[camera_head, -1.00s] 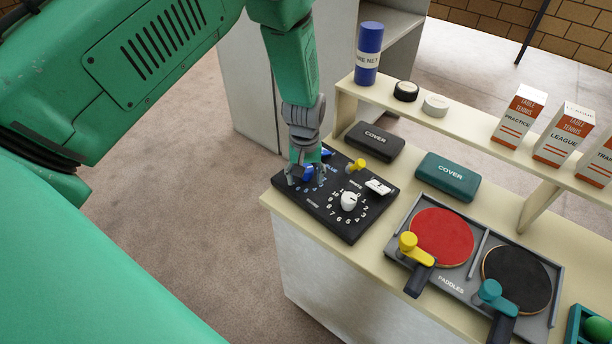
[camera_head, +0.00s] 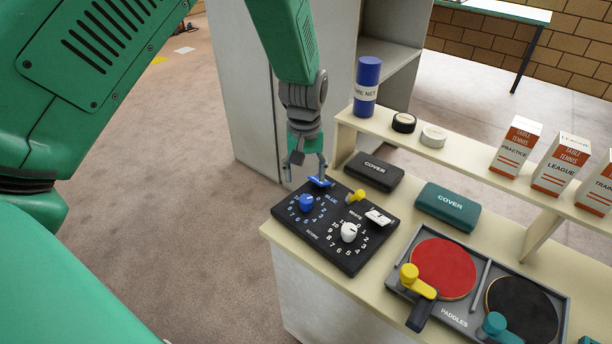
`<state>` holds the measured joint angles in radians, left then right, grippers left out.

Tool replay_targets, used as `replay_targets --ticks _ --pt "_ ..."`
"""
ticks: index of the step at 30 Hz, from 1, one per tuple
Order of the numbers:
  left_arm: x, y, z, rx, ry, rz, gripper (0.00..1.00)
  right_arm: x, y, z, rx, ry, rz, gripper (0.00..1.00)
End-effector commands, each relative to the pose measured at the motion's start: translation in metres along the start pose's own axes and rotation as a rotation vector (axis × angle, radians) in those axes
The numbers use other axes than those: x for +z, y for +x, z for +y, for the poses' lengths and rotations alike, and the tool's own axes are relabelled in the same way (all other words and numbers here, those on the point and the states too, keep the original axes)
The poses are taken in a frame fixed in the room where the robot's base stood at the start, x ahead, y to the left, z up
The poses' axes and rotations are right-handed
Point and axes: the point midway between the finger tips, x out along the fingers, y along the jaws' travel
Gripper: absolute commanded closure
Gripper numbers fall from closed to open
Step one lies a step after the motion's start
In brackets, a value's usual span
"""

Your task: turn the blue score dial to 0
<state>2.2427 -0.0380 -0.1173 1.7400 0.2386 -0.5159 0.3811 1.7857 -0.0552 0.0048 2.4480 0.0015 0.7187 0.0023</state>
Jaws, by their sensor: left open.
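The blue score dial (camera_head: 306,202) is a blue knob with blue numerals around it, on the left part of the black score panel (camera_head: 345,259). The number its pointer marks is too small to read. The white dial (camera_head: 348,232) stands to its right on the same panel. A blue flip piece (camera_head: 320,181) and a white flip piece (camera_head: 378,217) sit behind the dials, with a yellow knob (camera_head: 355,196) between them. My left gripper (camera_head: 305,176) is open and empty, pointing down above and behind the blue dial, apart from it. My right gripper is not in view.
A black cover case (camera_head: 374,171) and a green cover case (camera_head: 447,204) lie behind the panel. The paddle tray (camera_head: 454,318) is to the right, with yellow and teal clamps. A raised shelf (camera_head: 460,151) holds a blue net tube (camera_head: 366,87), tape rolls and boxes.

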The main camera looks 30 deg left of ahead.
Motion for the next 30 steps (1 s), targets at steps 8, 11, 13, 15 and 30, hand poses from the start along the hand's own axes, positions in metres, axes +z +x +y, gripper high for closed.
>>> replay_targets --ticks 8,11,13,15,30 --pt "-0.004 0.005 0.006 0.016 0.162 -0.015 0.47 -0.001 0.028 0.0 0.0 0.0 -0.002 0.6" --pt "-0.009 0.006 0.009 0.027 0.37 -0.024 0.47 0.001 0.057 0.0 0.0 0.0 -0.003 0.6" --pt "-0.013 0.003 0.01 0.027 0.523 -0.022 0.47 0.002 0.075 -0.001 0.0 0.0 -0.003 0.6" --pt "-0.018 -0.002 0.009 0.023 0.657 -0.017 0.47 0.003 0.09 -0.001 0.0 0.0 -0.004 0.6" --pt "-0.027 0.018 0.004 -0.003 0.902 -0.005 0.47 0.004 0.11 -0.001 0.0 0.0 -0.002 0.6"
